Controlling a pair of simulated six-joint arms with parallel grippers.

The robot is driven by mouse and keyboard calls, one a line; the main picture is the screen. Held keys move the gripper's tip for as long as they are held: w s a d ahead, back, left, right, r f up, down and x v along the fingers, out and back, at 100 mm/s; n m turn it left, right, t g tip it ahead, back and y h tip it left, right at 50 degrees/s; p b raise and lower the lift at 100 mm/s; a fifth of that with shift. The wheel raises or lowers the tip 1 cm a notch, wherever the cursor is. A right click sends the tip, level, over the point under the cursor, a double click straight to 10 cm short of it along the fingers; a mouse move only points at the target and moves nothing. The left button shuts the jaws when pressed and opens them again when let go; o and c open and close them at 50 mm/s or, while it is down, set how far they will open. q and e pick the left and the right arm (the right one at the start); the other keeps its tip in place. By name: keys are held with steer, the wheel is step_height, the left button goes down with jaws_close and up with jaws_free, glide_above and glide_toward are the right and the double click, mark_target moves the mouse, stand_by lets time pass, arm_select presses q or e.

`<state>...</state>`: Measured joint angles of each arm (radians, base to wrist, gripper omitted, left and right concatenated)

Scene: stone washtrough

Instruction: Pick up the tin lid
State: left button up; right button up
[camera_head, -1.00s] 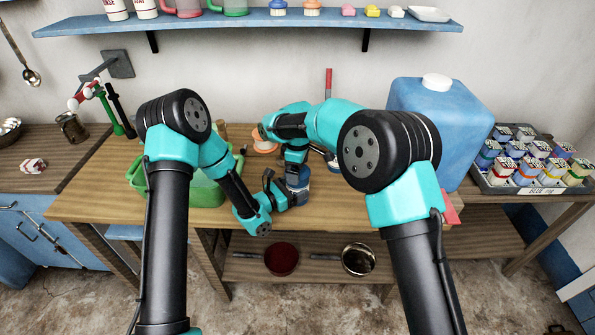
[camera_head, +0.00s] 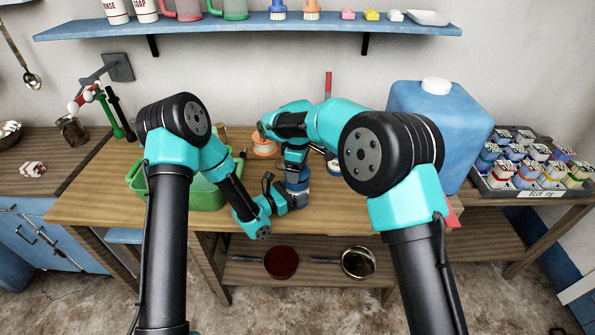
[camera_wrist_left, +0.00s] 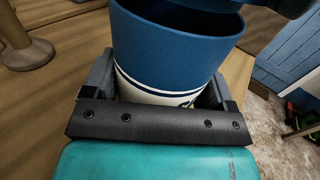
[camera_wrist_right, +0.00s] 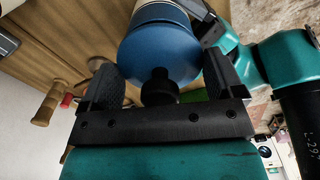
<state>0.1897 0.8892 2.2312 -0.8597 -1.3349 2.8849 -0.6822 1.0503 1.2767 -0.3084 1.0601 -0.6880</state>
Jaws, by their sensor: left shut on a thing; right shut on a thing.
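The tin (camera_wrist_left: 172,52) is blue with a cream band and dark blue stripes. It stands upright between the fingers of my left gripper (camera_head: 288,196), which is shut on it. The tin lid (camera_wrist_right: 158,48) is a round blue disc with a black knob (camera_wrist_right: 158,86). My right gripper (camera_wrist_right: 160,78) is shut on the lid from above, with the knob between its fingers. In the left wrist view the tin's rim shows open, with a dark blue edge, seemingly the lid, above it at the upper right. In the head view my arms hide much of both.
A green basin (camera_head: 205,192) stands left of the tin on the wooden table (camera_head: 95,205). An orange-rimmed spool-like thing (camera_head: 264,146) is behind. A blue jug (camera_head: 440,125) and a tray of small jars (camera_head: 525,183) are at the right. A shelf (camera_head: 250,22) runs overhead.

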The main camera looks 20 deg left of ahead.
step_height(320, 180, up, 9)
steer(key=shift+f, duration=0.15)
stand_by(0.5)
steer(key=w+d+f+m, duration=0.1)
steer(key=d+f+m, duration=0.3)
steer(key=d, duration=0.5)
steer(key=w+d+f+m, duration=0.1)
steer(key=d+f+m, duration=0.3)
steer(key=d+f, duration=0.3)
steer(key=d, duration=0.2)
steer(key=shift+d+f+m, duration=0.3)
steer(key=shift+m, duration=0.1)
steer(key=shift+f, duration=3.1)
